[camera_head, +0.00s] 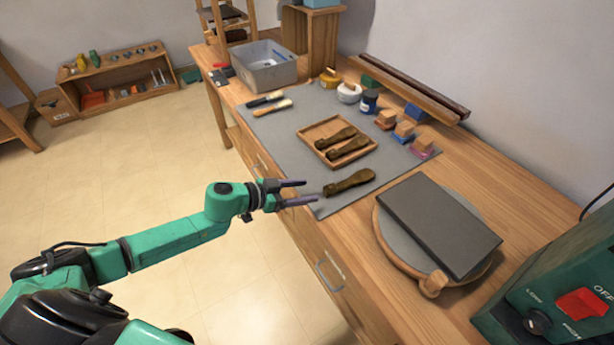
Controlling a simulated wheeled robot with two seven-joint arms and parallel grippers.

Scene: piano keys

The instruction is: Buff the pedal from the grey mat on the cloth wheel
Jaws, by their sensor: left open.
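A dark bronze pedal (349,182) lies on the grey mat (268,125) near the mat's front right corner. Two similar pedals (342,140) lie side by side in a shallow wooden tray (312,131) on the mat. My left gripper (310,191) is open and empty. Its fingers point right, toward the narrow end of the loose pedal, with a small gap seen between them. My right gripper is out of view. No cloth wheel shows; a green machine (565,275) with a red switch stands partly cut off at the lower right.
A round wooden stand (432,284) bearing a dark flat block (438,222) sits right of the mat. Brushes (268,102), jars (349,92), small blocks (403,131) and a grey bin (268,70) stand farther back. Bare bench lies between mat and stand.

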